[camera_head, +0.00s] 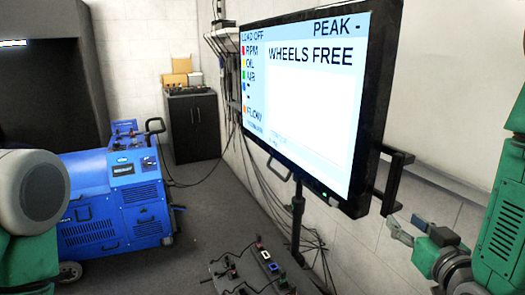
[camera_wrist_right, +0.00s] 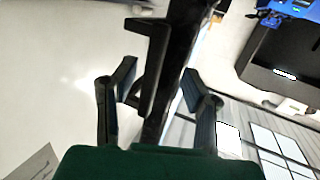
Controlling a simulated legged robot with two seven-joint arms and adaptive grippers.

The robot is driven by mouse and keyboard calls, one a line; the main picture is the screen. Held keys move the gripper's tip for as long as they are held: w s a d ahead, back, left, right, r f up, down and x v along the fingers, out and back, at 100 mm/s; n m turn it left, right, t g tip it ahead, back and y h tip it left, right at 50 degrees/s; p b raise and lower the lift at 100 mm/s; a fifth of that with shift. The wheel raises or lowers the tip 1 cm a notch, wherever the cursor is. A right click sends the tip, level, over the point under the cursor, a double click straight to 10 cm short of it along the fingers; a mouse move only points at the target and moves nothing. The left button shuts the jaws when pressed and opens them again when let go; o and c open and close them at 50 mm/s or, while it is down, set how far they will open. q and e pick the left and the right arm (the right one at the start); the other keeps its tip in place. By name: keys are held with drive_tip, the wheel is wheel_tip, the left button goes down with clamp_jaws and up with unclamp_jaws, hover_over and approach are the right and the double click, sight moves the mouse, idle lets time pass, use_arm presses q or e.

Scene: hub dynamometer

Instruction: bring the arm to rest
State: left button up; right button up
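My right gripper (camera_head: 400,228) is at the lower right in the head view, with its grey fingers apart and nothing seen held. It is below and beside a black bracket handle (camera_head: 392,183) on the right edge of the large monitor (camera_head: 310,95). In the right wrist view the two fingers (camera_wrist_right: 156,85) are spread wide. The black bracket (camera_wrist_right: 150,62) and the monitor's dark edge (camera_wrist_right: 182,45) show between and beyond them; I cannot tell how close they are. My left arm shows at the left edge, but its gripper is out of view.
The monitor reads "WHEELS FREE" and "LOAD OFF". A blue wheeled machine (camera_head: 112,200) stands at left. A black cabinet (camera_head: 193,125) with boxes stands behind. A low panel with levers (camera_head: 250,272) is at bottom centre, with cables along the wall. Grey floor between is clear.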

drive_tip(key=s+a+f+g+b, duration=0.15)
drive_tip(key=s+f+g, duration=0.3)
drive_tip(key=f, duration=0.65)
drive_tip(key=s+a+f+g+b, duration=0.15)
drive_tip(key=s+f+g, duration=0.3)
drive_tip(key=f, duration=0.75)
drive_tip(key=s+a+f+g+b, duration=0.1)
drive_tip(key=s+f+g, duration=0.2)
drive_tip(key=s+f, duration=0.3)
drive_tip(key=s+a+f+n+g, duration=0.1)
drive_tip(key=s+f+g, duration=0.3)
drive_tip(key=s, duration=0.9)
wheel_tip(320, 180, down, 3)
drive_tip(key=shift+s+a+f+y+b, duration=0.15)
drive_tip(key=shift+s+a+y+b, duration=0.1)
drive_tip(key=shift+a+y+b, duration=0.1)
drive_tip(key=shift+w+d, duration=0.1)
